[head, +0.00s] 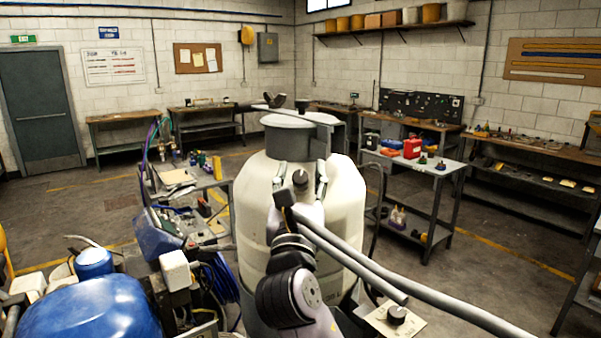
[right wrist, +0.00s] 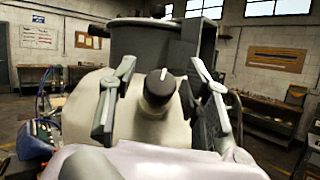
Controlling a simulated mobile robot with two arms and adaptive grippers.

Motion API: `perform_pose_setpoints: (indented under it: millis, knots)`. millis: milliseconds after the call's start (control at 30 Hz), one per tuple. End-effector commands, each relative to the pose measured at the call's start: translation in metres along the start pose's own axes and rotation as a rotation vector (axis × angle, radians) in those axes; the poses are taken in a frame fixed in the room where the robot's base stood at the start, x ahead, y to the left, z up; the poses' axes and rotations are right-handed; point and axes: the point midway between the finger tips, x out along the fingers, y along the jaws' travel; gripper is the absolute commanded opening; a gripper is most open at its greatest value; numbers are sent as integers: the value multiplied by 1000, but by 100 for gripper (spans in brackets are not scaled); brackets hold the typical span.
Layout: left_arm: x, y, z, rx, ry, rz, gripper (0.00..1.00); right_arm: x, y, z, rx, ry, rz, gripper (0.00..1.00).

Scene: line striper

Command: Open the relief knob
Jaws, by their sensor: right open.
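A dark round knob (right wrist: 158,87) with a pale pointer line stands in front of the large cream tank (right wrist: 85,115) in the right wrist view. I take it for the relief knob, though no label is readable. Its pointer line is close to upright. In the head view the knob (head: 300,178) is small and partly blocked by my right wrist. My right gripper (head: 300,181) is open, with one finger on each side of the knob. In the right wrist view gaps show between the knob and both fingers (right wrist: 160,92). My left gripper is out of view.
A grey lid (head: 287,135) tops the tank. Grey handlebar tubes (head: 430,298) run past my right arm. Another black knob (head: 397,314) sits on a pale plate at lower right. A blue engine cover (head: 85,308) fills the lower left. Workbenches line the walls.

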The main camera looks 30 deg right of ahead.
Motion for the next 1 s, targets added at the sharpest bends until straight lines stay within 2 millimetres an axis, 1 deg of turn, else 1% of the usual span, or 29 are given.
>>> perform_pose_setpoints:
  millis: [167, 800, 833, 1000]
  knots:
    - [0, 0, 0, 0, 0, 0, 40, 0, 0, 0, 0, 0, 0, 44]
    - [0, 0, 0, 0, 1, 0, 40, 0, 0, 0, 0, 0, 0, 1]
    - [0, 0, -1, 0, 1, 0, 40, 0, 0, 0, 0, 0, 0, 0]
    - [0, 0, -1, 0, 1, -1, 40, 0, 0, 0, 1, 0, -3, 0]
